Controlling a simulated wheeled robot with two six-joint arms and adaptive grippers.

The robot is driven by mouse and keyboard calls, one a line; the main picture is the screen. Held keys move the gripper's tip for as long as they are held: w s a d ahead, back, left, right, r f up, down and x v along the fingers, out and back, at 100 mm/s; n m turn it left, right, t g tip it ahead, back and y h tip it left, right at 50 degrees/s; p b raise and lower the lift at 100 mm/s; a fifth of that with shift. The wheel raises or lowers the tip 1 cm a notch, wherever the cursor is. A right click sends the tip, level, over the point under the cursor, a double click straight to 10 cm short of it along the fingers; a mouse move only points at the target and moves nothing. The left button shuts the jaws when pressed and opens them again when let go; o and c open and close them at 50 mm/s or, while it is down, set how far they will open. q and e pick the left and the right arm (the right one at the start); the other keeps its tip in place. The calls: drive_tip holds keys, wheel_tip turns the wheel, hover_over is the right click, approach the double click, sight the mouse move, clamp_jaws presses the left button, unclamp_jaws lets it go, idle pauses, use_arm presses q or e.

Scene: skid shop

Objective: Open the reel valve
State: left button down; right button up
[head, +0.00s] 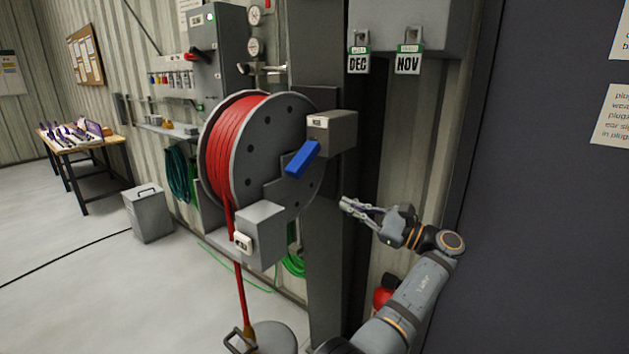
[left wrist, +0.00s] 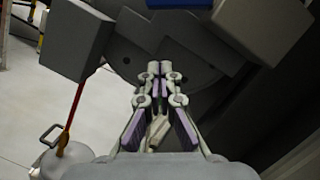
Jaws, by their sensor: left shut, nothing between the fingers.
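The reel valve shows in the head view as a blue lever handle (head: 302,160) on a grey box (head: 332,132) at the right side of the hose reel. The handle slants down and left from the box. My left gripper (head: 346,204) is shut and empty, below and to the right of the handle and apart from it. In the left wrist view, its fingertips (left wrist: 160,68) are together before the dark reel plate. A grey box (left wrist: 268,28) and a dark blue piece (left wrist: 178,4) lie at the top, partly cut off. My right gripper is not in view.
The red hose (head: 226,150) is wound on the grey reel (head: 262,135) at a dark post (head: 328,265). A second grey box (head: 262,228) juts out below the reel. Tags (head: 358,62) hang above right. A dark panel (head: 550,200) fills the right.

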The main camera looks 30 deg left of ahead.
sight(305, 157)
use_arm(q)
drive_tip(key=s+a+r+p, duration=0.2)
drive_tip(key=a+r+p, duration=0.3)
drive_tip(key=a+p, duration=0.2)
drive_tip(key=x, duration=0.3)
drive_tip(key=shift+s, duration=0.3)
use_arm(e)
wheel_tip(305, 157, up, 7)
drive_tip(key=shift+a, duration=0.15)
use_arm(q)
drive_tip(key=shift+w+f, duration=0.1)
drive_tip(key=shift+f, duration=0.1)
